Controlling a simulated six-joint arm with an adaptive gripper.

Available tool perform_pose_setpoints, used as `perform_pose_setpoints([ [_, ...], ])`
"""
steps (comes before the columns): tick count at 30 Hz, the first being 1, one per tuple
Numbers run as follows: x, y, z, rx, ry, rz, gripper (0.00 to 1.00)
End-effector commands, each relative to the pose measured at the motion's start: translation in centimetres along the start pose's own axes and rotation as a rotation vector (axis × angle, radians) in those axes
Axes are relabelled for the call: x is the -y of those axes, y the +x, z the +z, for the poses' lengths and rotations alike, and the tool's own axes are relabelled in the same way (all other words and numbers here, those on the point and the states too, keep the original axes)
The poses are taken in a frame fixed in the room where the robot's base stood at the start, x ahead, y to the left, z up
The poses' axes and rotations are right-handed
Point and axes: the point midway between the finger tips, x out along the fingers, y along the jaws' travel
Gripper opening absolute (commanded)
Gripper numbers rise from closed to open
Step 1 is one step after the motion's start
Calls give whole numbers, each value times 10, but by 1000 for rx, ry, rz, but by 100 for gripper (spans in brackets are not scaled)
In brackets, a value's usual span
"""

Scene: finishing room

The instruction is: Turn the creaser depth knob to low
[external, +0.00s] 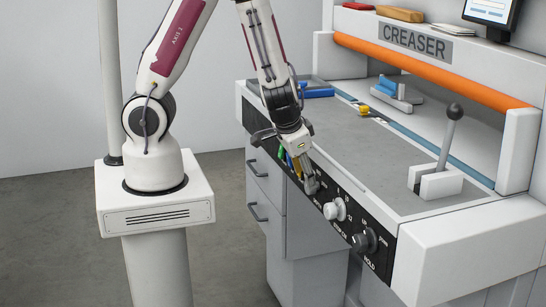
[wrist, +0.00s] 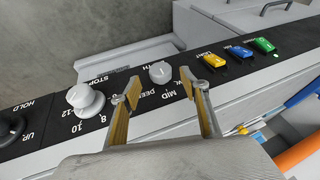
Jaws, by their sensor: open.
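The depth knob (wrist: 160,72) is a small light-grey round knob on the black front panel in the wrist view. The words MID and DEEP show beside it; other lettering is partly covered by my fingers. Which mark it points to is too small to tell. My gripper (wrist: 159,86) is open, with one finger on each side of the knob, and a gap shows between knob and fingers. In the external view my gripper (external: 307,182) is at the front panel of the creaser (external: 400,155) and hides the depth knob.
A larger white knob (wrist: 85,99) and a black knob (wrist: 10,127) sit left of the depth knob in the wrist view. Yellow (wrist: 212,61), blue (wrist: 236,52) and green (wrist: 262,45) switches sit to its right. A lever (external: 448,140) stands on the creaser's right side.

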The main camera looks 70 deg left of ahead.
Motion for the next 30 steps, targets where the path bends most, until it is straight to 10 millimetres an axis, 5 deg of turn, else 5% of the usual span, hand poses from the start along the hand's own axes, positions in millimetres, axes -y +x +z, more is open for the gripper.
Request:
perform_pose_setpoints([
  [30, -1, 45, 0, 0, 0, 2, 45],
])
